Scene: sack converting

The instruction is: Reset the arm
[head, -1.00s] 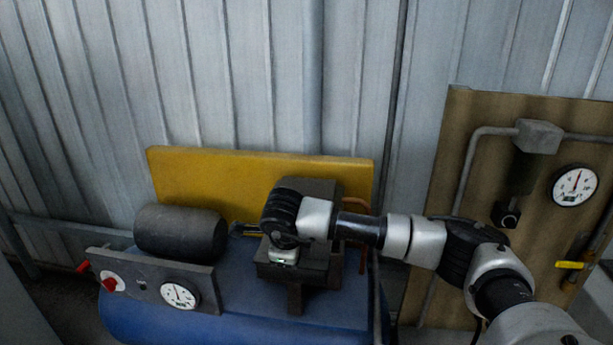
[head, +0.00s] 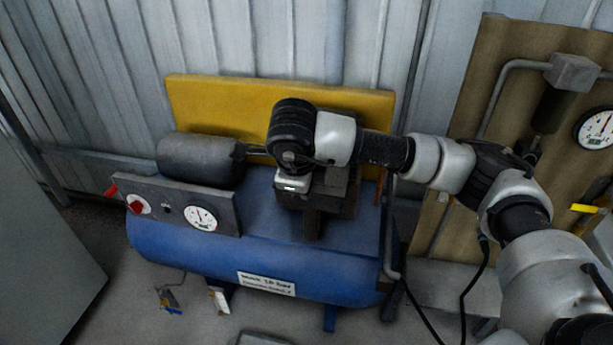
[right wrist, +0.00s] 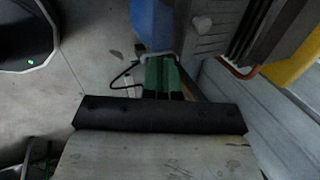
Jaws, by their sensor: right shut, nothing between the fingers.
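My right arm (head: 440,165) comes in from the right in the head view, grey and black. It reaches across to the dark pump block (head: 325,195) on the blue compressor. Its wrist end (head: 291,150) is in front of that block and hides part of it. The fingers cannot be made out there. In the right wrist view the green-padded fingers of my right gripper (right wrist: 163,72) are together, with nothing seen between them. My left gripper is in neither view.
The blue compressor tank (head: 200,252) carries a dark panel with a gauge (head: 201,218) and red knob (head: 136,207). A yellow board (head: 220,108) stands behind. A brown panel (head: 480,100) with pipe and gauge (head: 597,129) is at right. Floor shows at front left.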

